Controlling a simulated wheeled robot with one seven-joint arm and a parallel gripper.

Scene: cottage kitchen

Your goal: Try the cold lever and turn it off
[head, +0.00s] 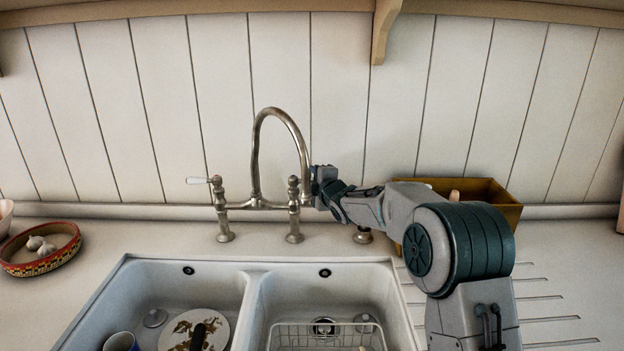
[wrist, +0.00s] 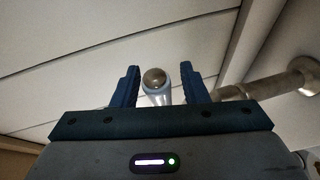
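The nickel bridge tap (head: 258,202) stands behind the double sink with a curved spout. Its left lever (head: 197,180) has a white handle pointing left. The right valve post (head: 293,190) is beside my gripper (head: 318,176), which hides the right lever in the head view. In the wrist view, a pale lever with a round metal end cap (wrist: 155,78) lies between the two blue fingers of my gripper (wrist: 159,84). The fingers are open, with a narrow gap on each side of the lever. No water stream is visible. Hot or cold markings cannot be made out.
The white double sink (head: 253,272) holds a dirty plate (head: 180,335), a blue mug (head: 121,342) and a wire rack (head: 290,338). A wooden box (head: 505,205) stands behind my arm. A patterned bowl (head: 62,255) with garlic is at left. The planked wall is close behind the tap.

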